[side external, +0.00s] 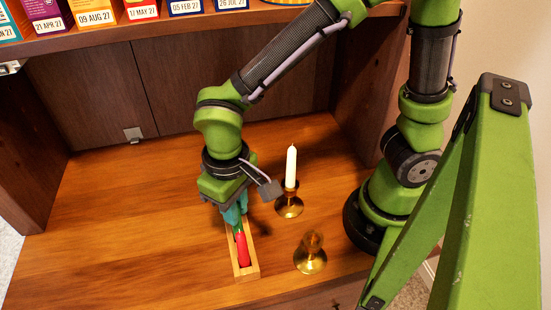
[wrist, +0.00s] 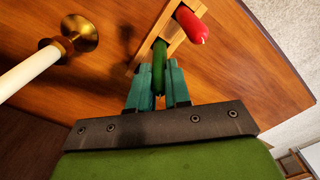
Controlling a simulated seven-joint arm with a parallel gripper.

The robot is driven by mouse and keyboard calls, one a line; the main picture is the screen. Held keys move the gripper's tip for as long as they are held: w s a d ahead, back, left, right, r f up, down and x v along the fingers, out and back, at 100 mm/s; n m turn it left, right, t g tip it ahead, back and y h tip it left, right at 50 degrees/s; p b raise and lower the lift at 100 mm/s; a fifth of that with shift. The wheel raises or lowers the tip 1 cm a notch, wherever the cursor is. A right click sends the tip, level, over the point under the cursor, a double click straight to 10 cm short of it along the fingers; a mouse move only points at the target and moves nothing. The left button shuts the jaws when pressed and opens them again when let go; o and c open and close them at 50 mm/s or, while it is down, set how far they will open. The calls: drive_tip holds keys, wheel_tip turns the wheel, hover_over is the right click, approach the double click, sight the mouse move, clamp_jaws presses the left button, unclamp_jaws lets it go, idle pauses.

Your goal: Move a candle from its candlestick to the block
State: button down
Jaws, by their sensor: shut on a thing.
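My gripper (side external: 235,217) points down over the far part of the light wooden block (side external: 246,275). In the wrist view its teal fingers (wrist: 157,82) are shut on a green candle (wrist: 159,60), whose end is at the block's opening (wrist: 160,32). I cannot tell whether the green candle rests on the block's bottom. A red candle (side external: 242,250) is in the near part of the block and also shows in the wrist view (wrist: 192,25). A white candle (side external: 291,167) stands upright in a brass candlestick (side external: 289,206). Another brass candlestick (side external: 310,258) is empty.
The wooden surface (side external: 110,220) left of the block is clear. A shelf (side external: 120,32) with several dated boxes runs above the work area. Dark side walls and a back panel (side external: 90,95) enclose the space. The white candle stands close to the right of my gripper.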

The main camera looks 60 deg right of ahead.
drive_tip(key=shift+f, duration=0.6)
drive_tip(key=c, duration=0.7)
unclamp_jaws()
drive_tip(key=shift+r, duration=2.5)
